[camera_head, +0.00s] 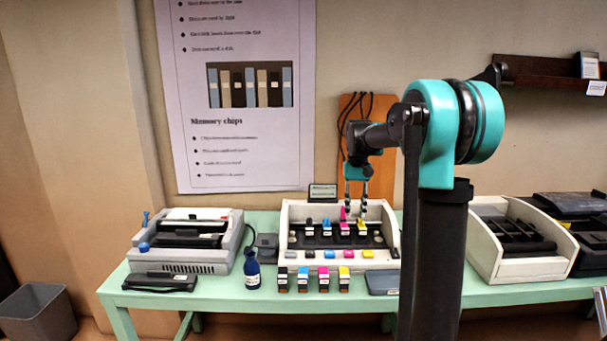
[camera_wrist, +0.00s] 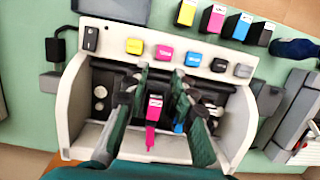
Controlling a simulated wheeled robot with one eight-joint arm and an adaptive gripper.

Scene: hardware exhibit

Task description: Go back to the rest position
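My gripper (camera_head: 355,208) points down over the white open printer tray (camera_head: 289,215) on the green table. Its two fingers are apart in the wrist view (camera_wrist: 161,76), where a magenta cartridge (camera_wrist: 155,106) shows in the gap between them. A strip of space shows beside the cartridge, and the fingers do not close on it. Other cartridges sit in the same dark carriage, including a blue one (camera_head: 326,224), partly hidden by a finger in the wrist view. My arm is reached forward and bent down at the wrist.
Several cartridges, such as a yellow one (camera_head: 344,279), stand along the table's front. A dark blue bottle (camera_head: 252,272) is left of them. A grey printer (camera_head: 190,241) stands left and another white tray (camera_head: 530,268) right. The wall poster (camera_head: 240,130) is behind. Space above the tray looks clear.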

